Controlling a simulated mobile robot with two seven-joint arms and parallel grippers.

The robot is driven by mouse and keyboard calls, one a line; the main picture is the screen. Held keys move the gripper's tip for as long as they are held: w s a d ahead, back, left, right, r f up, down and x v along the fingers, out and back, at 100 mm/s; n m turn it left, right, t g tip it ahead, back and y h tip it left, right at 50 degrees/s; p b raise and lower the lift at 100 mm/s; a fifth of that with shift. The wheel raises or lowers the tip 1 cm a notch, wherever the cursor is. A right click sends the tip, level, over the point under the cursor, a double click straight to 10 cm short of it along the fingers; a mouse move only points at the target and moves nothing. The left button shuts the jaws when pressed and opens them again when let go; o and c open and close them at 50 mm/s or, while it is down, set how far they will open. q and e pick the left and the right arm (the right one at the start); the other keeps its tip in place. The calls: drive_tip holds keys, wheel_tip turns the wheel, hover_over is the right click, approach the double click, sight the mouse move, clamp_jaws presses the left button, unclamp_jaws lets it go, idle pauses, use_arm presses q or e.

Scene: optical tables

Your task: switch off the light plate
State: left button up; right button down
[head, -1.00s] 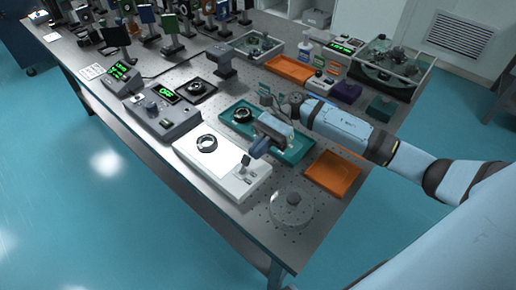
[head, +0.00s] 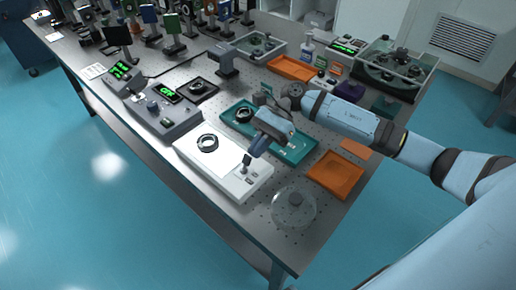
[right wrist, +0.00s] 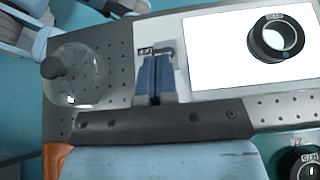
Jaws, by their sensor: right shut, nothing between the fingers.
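The light plate (head: 200,172) is a pale box on the table with a bright white panel and a dark ring (head: 207,143) on it. Its panel also shows bright in the right wrist view (right wrist: 220,60). A small switch (right wrist: 163,48) sits on the plate's bare end strip. My right gripper (head: 249,159) is shut and empty, pointing down over this strip. In the right wrist view its blue fingertips (right wrist: 155,60) are right at the switch and partly cover it; I cannot tell whether they touch. My left gripper is not in view.
A clear round dish (head: 294,207) stands beside the plate at the table's near end. A teal tray (head: 300,150) and an orange tray (head: 336,174) lie to the right. A grey instrument box (head: 163,118) stands behind the plate on the left.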

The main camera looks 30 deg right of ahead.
sight(247, 160)
drive_tip(key=h, duration=0.1)
drive_tip(key=a+r+h+b, duration=0.1)
drive_tip(key=shift+s+t+h, duration=0.2)
drive_tip(key=shift+t+h, duration=0.1)
drive_tip(key=shift+t, duration=0.1)
drive_tip(key=h, duration=0.1)
drive_tip(key=a+b, duration=0.1)
drive_tip(key=t+h, duration=0.1)
drive_tip(key=shift+s+a+r+h+b, duration=0.2)
drive_tip(key=shift+s+r+h+b, duration=0.05)
drive_tip(key=shift+h+b, duration=0.1)
drive_tip(key=shift+s+a+h+b, duration=0.15)
drive_tip(key=shift+a+h+b, duration=0.4)
drive_tip(key=shift+h, duration=0.1)
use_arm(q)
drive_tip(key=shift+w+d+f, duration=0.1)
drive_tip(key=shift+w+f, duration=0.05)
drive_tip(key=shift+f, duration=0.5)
use_arm(e)
drive_tip(key=shift+r, duration=0.2)
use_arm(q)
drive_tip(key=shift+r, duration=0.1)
use_arm(e)
drive_tip(key=shift+r, duration=0.85)
